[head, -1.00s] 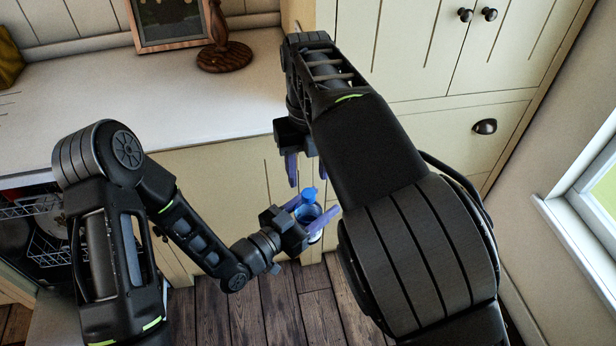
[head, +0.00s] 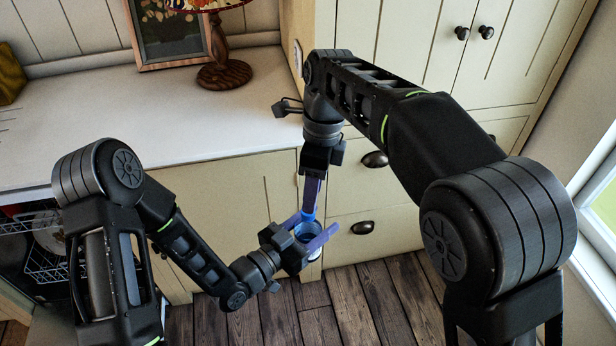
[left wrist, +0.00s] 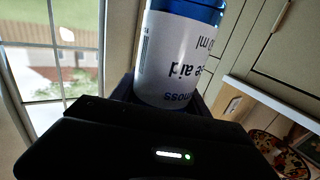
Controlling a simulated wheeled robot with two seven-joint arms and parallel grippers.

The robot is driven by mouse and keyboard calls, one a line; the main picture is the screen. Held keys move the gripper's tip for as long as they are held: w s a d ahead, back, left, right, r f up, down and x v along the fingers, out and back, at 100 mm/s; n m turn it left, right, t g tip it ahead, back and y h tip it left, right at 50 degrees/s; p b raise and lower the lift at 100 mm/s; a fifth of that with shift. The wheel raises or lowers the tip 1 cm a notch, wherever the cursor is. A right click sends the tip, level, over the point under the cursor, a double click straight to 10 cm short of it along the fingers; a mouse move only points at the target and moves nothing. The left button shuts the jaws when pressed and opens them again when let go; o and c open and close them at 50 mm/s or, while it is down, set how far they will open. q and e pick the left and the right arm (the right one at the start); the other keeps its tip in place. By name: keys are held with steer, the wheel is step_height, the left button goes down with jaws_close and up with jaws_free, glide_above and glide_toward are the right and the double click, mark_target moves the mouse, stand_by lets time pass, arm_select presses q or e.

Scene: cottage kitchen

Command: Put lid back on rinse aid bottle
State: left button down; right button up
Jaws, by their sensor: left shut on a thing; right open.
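The rinse aid bottle (head: 309,236) is held between the purple fingers of my left gripper (head: 320,224), in front of the cabinets. In the left wrist view the bottle (left wrist: 172,60) shows a white label with upside-down text and a blue part. A small bright blue piece, which looks like the lid (head: 308,216), is at the far side of the bottle's round rim. I cannot tell whether it is attached. My right gripper (head: 311,207) points down just above this blue piece. Its fingers overlap in view, and contact is unclear.
A white countertop (head: 190,100) with a lamp (head: 224,72) and a picture frame (head: 165,35) lies behind. Cream cabinets (head: 235,190) stand close behind the bottle. A dishwasher rack (head: 45,265) is open at left. Wooden floor (head: 350,305) is clear below.

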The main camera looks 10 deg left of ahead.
steer(key=n, duration=0.5)
steer(key=shift+s+a+r+n, duration=0.1)
steer(key=shift+r+n, duration=0.25)
steer(key=shift+n, duration=0.05)
steer(key=n, duration=0.3)
steer(key=shift+r, duration=0.2)
steer(key=n, duration=0.5)
steer(key=shift+s+a+r, duration=0.1)
steer(key=shift+a+r, duration=0.05)
steer(key=shift+r, duration=0.15)
steer(key=n, duration=0.6)
steer(key=shift+a+r+t, duration=0.15)
steer(key=shift+r+t, duration=0.15)
steer(key=shift+r, duration=0.1)
steer(key=n, duration=0.5)
steer(key=shift+s+a+r+n, duration=0.15)
steer(key=shift+a+r+n, duration=0.05)
steer(key=shift+r+n, duration=0.1)
steer(key=n, duration=0.5)
steer(key=shift+a+r+h, duration=0.15)
steer(key=shift+r+h, duration=0.05)
steer(key=shift+h, duration=0.1)
steer(key=n, duration=0.5)
steer(key=shift+d+t, duration=0.2)
steer(key=shift+t, duration=0.1)
steer(key=n, duration=0.5)
steer(key=shift+d+n, duration=0.1)
steer(key=shift+n, duration=0.2)
steer(key=shift+f, duration=0.1)
